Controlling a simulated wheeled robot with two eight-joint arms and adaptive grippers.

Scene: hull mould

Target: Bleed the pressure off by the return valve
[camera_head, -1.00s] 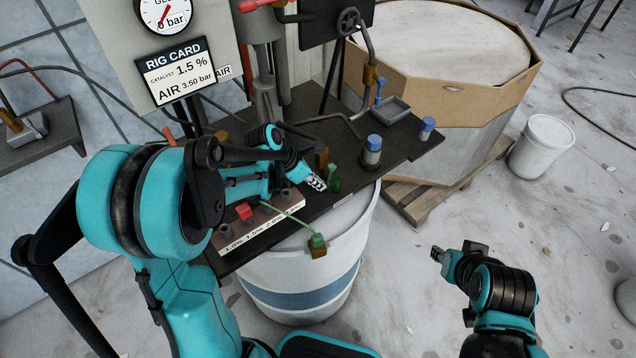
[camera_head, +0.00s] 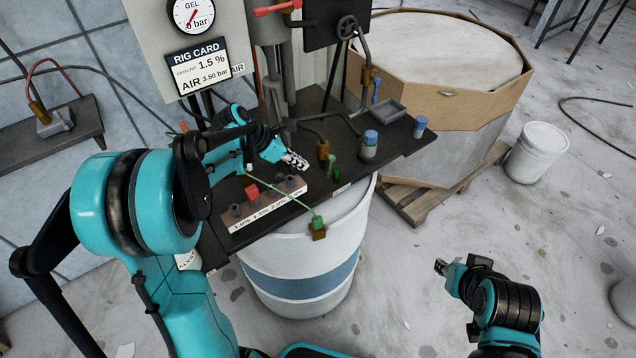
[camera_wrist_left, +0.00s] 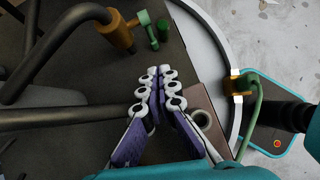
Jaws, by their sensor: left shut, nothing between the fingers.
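A green-handled valve (camera_head: 333,168) stands by a brass fitting (camera_head: 322,150) on the dark bench top, near its front edge. I cannot read a label on it. In the left wrist view the green handle (camera_wrist_left: 151,32) shows beyond my fingertips, beside the brass body (camera_wrist_left: 117,34). My left gripper (camera_head: 301,164) is shut and empty just left of the handle, apart from it. Its fingers meet in the left wrist view (camera_wrist_left: 160,73). The GEL gauge (camera_head: 193,14) reads about 0 bar. My right gripper (camera_head: 441,267) hangs low over the floor; its jaws are too small to judge.
A second green-topped brass fitting (camera_head: 318,228) sits on the white drum's rim, with a thin green line running to the bench. A percent-marked block (camera_head: 262,205) with a red piece lies below my left gripper. Blue-capped bottles (camera_head: 369,146) and a grey tray (camera_head: 384,109) stand right.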

